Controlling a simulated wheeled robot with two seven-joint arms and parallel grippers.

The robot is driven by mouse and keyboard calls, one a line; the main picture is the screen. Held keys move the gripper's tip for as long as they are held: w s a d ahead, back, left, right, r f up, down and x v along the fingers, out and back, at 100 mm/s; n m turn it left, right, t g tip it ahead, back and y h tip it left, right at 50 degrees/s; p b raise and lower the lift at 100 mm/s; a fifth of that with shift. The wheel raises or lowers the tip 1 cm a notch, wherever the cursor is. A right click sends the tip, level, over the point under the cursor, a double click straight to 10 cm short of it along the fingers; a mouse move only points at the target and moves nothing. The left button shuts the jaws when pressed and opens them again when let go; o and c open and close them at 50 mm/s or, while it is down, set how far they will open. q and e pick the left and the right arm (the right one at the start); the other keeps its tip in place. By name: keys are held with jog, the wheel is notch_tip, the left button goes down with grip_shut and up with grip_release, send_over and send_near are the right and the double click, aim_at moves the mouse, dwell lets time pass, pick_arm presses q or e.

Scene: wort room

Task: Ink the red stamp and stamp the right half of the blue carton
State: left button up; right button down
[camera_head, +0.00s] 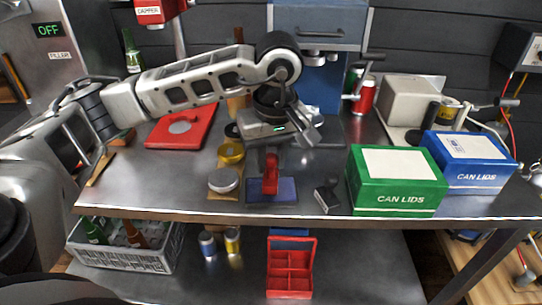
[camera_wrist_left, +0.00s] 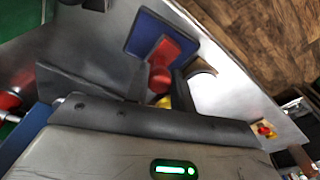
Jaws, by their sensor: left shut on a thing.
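The red stamp (camera_head: 270,174) is upright in the jaws of my left gripper (camera_head: 271,153), which reaches down from above. Its lower end is over the dark blue ink pad (camera_head: 285,190) near the table's front edge; I cannot tell whether it touches. In the left wrist view the red stamp (camera_wrist_left: 167,58) shows between the fingers (camera_wrist_left: 155,88), against the blue pad (camera_wrist_left: 146,32). The blue carton (camera_head: 468,177), marked CAN LIDS, stands at the right with a white label on top (camera_head: 466,145). My right gripper is not in view.
A green carton (camera_head: 397,195) stands between the pad and the blue carton. A small dark stamp-like block (camera_head: 327,196) lies beside it. A silver round tin (camera_head: 223,180) and a yellow ring (camera_head: 231,152) are left of the pad. A red can (camera_head: 364,96) stands behind.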

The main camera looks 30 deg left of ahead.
pick_arm(q)
jog(key=shift+f, duration=0.3)
jog(key=shift+f+b, duration=0.15)
jog(key=shift+b, duration=0.25)
jog(key=shift+f, duration=0.1)
dwell(1.5)
